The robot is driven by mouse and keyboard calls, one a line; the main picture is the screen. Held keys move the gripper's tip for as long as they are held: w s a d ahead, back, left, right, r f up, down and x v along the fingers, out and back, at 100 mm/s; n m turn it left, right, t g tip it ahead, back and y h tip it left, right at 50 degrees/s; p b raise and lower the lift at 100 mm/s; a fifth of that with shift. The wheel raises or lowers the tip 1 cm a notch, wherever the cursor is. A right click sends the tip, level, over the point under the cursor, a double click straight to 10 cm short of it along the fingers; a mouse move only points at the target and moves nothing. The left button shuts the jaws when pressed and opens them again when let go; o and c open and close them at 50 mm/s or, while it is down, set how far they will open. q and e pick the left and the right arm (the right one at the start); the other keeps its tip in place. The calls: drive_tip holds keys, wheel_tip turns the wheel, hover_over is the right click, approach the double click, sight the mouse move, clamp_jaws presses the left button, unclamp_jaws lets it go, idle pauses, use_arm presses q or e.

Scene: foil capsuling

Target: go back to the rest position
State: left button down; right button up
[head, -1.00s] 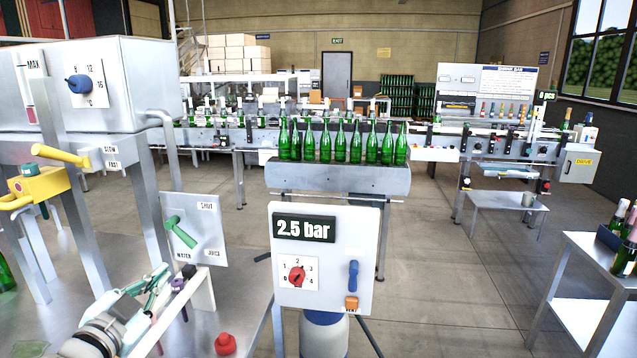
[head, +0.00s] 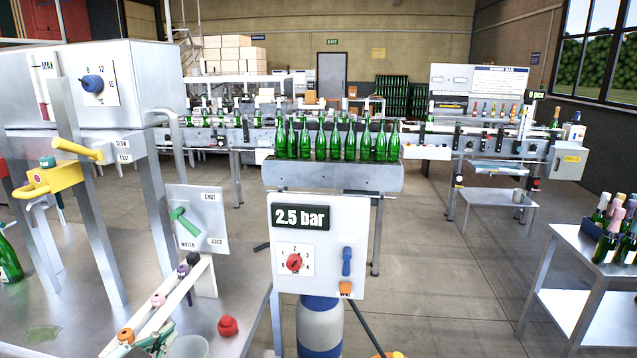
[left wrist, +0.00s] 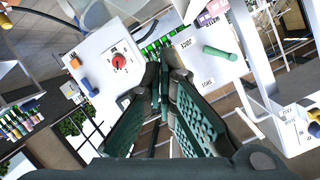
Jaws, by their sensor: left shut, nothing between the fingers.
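My left gripper (head: 155,342) is low at the bottom left of the head view, partly cut off by the picture edge, near a white rail with coloured knobs (head: 158,299). In the left wrist view its fingers (left wrist: 163,75) are closed together with nothing between them. The valve panel (head: 212,205) with the green lever (head: 184,222) stands above and behind it, apart from it. The lever slants down to the right. My right gripper is not in view.
A white control box (head: 335,215) reading 2.5 bar stands in the middle. A red knob-like piece (head: 228,326) sits on the steel table. Green bottles stand on a block (head: 333,178) behind. A side table (head: 590,245) with bottles is at right. The floor between is clear.

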use_arm(q)
drive_tip(key=s+d+f+n+g+y, duration=0.15)
drive_tip(key=s+f+g, duration=0.25)
drive_tip(key=s+f, duration=0.45)
drive_tip(key=s+d+f+n+g, duration=0.1)
drive_tip(key=s+f+n+g, duration=0.35)
drive_tip(key=s, duration=0.75)
drive_tip(key=s+d+f+g, duration=0.2)
drive_tip(key=s+f, duration=0.6)
drive_tip(key=s, duration=0.2)
wheel_tip(320, 180, down, 21)
drive_tip(key=s+a+g, duration=0.1)
drive_tip(key=a+g, duration=0.1)
drive_tip(key=s+f, duration=1.1)
drive_tip(key=s, duration=0.3)
drive_tip(key=shift+a+f+n+g, duration=0.25)
drive_tip(key=shift+a+n+g, duration=0.15)
drive_tip(key=shift+a+g, duration=0.05)
